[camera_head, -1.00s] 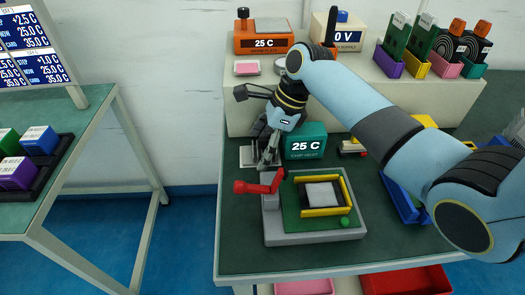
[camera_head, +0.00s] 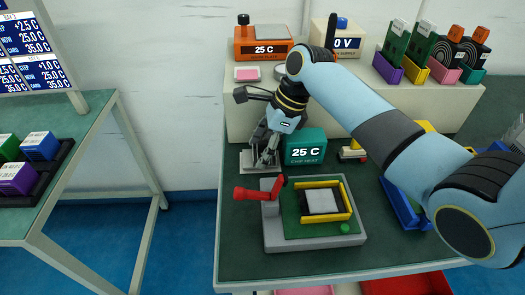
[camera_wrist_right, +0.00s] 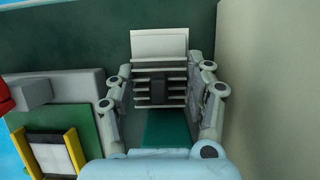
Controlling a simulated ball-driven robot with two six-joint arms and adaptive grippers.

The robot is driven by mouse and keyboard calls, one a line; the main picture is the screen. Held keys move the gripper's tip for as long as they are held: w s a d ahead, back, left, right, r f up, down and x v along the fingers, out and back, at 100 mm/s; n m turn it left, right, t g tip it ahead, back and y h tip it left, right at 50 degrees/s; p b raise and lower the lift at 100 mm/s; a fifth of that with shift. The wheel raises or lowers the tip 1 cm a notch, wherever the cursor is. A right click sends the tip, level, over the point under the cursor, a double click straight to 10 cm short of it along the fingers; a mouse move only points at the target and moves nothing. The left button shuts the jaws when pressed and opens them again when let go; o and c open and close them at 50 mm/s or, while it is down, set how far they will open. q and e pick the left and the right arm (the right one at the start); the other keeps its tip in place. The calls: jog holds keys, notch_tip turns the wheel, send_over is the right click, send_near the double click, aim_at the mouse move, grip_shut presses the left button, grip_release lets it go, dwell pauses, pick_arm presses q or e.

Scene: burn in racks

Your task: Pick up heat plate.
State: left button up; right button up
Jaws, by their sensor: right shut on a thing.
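A silver finned metal piece with a flat pale plate, which looks like the heat plate (camera_wrist_right: 158,43), lies between the fingers of my right gripper (camera_wrist_right: 162,100) in the right wrist view. In the head view my right gripper (camera_head: 266,155) points down over this silver piece (camera_head: 251,161), beside the teal chip heat unit (camera_head: 306,148) reading 25 C. The fingers are shut on the piece, partly hiding it in the head view. I cannot tell whether it is clear of the table. My left gripper is not in view.
A grey fixture (camera_head: 312,241) with a green board, yellow rails and a red lever (camera_head: 258,193) stands just in front. A raised shelf behind holds an orange hotplate (camera_head: 262,47), a power supply (camera_head: 337,42) and boards in coloured holders. Blue bins (camera_head: 402,205) lie right.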

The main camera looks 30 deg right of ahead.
aim_at(263, 141)
notch_tip(263, 141, up, 17)
jog(key=p, duration=0.2)
dwell(0.5)
